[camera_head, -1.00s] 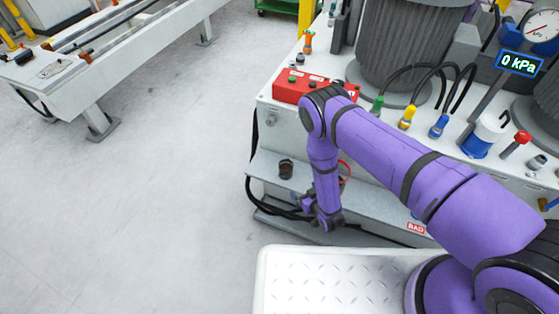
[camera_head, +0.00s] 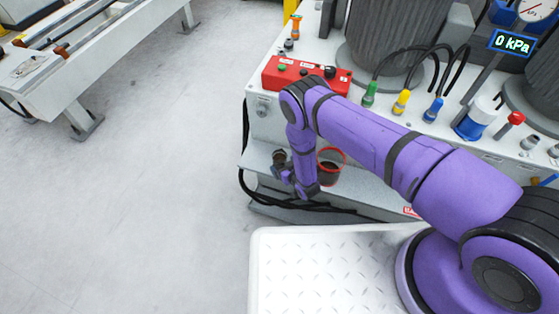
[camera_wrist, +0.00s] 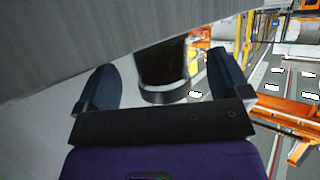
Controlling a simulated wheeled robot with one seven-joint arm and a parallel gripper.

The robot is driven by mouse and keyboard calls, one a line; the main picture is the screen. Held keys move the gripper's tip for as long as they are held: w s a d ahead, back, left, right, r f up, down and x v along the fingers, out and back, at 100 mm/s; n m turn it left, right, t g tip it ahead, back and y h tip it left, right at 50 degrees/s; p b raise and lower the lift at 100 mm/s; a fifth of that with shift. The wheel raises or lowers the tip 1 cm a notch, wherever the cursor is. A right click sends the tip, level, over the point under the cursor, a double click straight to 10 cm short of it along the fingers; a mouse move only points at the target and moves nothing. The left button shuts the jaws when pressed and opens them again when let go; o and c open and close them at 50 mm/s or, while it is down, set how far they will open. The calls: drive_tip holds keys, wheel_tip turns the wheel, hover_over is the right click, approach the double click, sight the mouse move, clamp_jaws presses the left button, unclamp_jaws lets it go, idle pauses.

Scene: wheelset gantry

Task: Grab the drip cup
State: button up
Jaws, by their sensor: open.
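A cup with a red rim and dark contents (camera_head: 331,166) stands on the grey lower ledge of the machine, just right of my forearm. A small dark cup-like piece (camera_head: 279,157) stands on the same ledge to the left. I cannot tell for sure which one is the drip cup. My gripper (camera_head: 282,174) is low at the ledge, close to the dark piece. In the wrist view my gripper (camera_wrist: 165,85) is open, with a dark cylinder (camera_wrist: 162,65) with a grey band at its end between or just beyond the fingers. I see no grip on it.
A red control box (camera_head: 306,74) sits on the machine top above my arm. Coloured hose fittings, a blue-and-white canister (camera_head: 476,118) and a gauge reading 0 kPa (camera_head: 513,42) are to the right. A black cable (camera_head: 262,187) runs along the ledge.

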drive_tip(key=shift+x, duration=1.25)
drive_tip(key=c, duration=1.1)
drive_tip(key=shift+r, duration=0.1)
